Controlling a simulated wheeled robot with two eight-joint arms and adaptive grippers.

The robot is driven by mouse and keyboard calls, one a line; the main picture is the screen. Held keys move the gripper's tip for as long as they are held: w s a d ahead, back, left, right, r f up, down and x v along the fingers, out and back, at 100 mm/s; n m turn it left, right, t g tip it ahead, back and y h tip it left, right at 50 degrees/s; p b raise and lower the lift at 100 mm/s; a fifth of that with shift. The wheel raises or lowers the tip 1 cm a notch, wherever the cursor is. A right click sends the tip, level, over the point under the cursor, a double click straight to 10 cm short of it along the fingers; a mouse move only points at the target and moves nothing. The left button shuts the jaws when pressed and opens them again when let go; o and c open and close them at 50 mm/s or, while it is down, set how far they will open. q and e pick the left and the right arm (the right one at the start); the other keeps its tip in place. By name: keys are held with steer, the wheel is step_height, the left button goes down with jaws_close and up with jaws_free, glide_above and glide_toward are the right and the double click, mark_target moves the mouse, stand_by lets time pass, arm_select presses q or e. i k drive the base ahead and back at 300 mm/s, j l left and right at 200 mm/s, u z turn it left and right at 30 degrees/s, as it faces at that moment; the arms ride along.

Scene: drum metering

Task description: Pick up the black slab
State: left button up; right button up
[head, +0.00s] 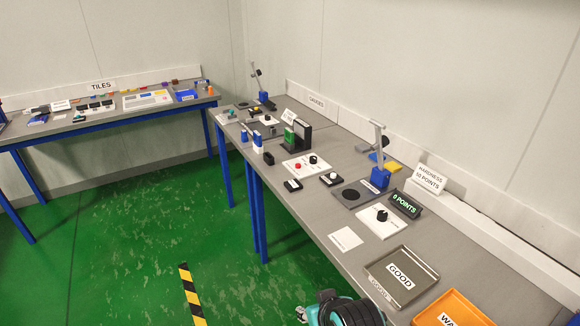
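Several dark pieces are on the long grey bench, and I cannot tell for sure which is the black slab. A black upright block (304,134) stands beside a green piece (290,138) in the middle of the bench. A small black block (268,158) is near the front edge. Two flat black pieces with pale tops, one on the left (293,185) and one on the right (331,179), lie nearer to me.
A grey tray marked GOOD (431,264) and an orange tray (479,307) are at the near end. A blue stand (380,178) with an upright arm and a 0 POINTS display (405,203) stand behind. The TILES table (60,124) is at far left. Green floor between is open.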

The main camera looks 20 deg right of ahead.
mark_target(294, 185)
steer(key=i+j+z, duration=0.1)
steer(key=i+z, duration=0.25)
steer(key=i+j+z, duration=0.25)
steer(key=i+z, duration=0.15)
steer(key=i+j+z, duration=0.35)
steer(key=i+j, duration=0.05)
steer(key=i, duration=0.05)
